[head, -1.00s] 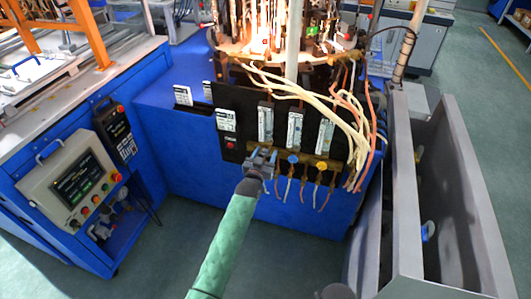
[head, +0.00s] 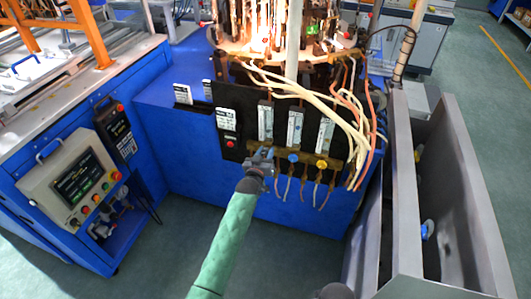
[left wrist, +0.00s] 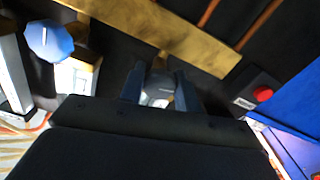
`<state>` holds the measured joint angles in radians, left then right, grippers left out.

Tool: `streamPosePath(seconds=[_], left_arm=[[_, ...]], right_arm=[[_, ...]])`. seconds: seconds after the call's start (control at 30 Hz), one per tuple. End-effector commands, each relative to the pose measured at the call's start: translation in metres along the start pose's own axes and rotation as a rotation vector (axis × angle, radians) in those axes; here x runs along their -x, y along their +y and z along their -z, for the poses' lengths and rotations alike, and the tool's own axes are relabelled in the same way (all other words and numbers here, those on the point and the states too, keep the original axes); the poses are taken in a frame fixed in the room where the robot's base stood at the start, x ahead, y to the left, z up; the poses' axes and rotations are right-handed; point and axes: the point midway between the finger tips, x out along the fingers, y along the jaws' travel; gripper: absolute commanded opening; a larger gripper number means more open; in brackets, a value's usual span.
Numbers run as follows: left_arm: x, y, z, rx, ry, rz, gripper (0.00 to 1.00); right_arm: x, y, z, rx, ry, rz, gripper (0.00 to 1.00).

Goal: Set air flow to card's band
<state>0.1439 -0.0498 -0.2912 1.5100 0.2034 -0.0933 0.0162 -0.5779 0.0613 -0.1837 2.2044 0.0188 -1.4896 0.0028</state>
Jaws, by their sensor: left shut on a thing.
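My left gripper (head: 262,162) is shut on a grey knob at the left end of the brass bar (head: 308,160). In the left wrist view the fingers stand on either side of the grey knob (left wrist: 158,92). A flow tube (head: 265,122) is above this knob; its reading is too small to tell. A blue knob (head: 293,158) and a yellow knob (head: 321,164) sit to the right, below two more tubes (head: 295,128) and (head: 325,135). White cards (head: 183,94) stand on the blue machine; their print is unreadable.
A red button (head: 230,144) sits left of the tubes, below a white label. Pale hoses (head: 340,110) run down at the right. Flames burn at the top. A grey open bin (head: 405,230) stands at the right, and a control panel (head: 72,182) at the left.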

Motion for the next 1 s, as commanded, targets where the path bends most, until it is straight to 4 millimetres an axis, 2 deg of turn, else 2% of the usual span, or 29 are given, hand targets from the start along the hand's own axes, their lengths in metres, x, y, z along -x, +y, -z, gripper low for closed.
streamPosePath(seconds=[0.3,0.33,0.4,0.43,0.73,0.87,0.93,1.0], left_arm=[[0.000,0.000,0.000,0.025,0.000,0.000,0.10],[0.000,0.000,0.000,0.025,0.000,0.000,0.36],[0.000,0.000,0.000,0.025,0.000,0.000,0.50],[0.000,0.000,0.000,0.025,0.000,0.000,0.54],[0.001,0.000,-0.001,0.024,0.000,0.000,0.54],[0.009,0.000,-0.001,0.025,0.000,0.000,0.54],[0.018,-0.001,-0.003,0.025,0.000,0.000,0.54],[0.028,-0.001,-0.003,0.025,0.000,0.000,0.54]], right_arm=[[-0.001,0.000,0.001,-0.001,0.001,0.000,0.53],[-0.001,0.000,0.002,-0.001,0.001,0.001,0.53],[-0.001,0.000,0.002,-0.001,0.002,0.001,0.53],[-0.001,0.000,0.002,-0.001,0.003,0.001,0.53],[-0.001,0.000,0.002,-0.002,0.003,0.001,0.53],[0.000,0.000,0.001,-0.001,0.000,0.001,0.53],[0.007,-0.001,0.002,-0.001,0.002,0.001,0.53],[0.027,-0.003,0.003,-0.004,0.010,0.004,0.53]])
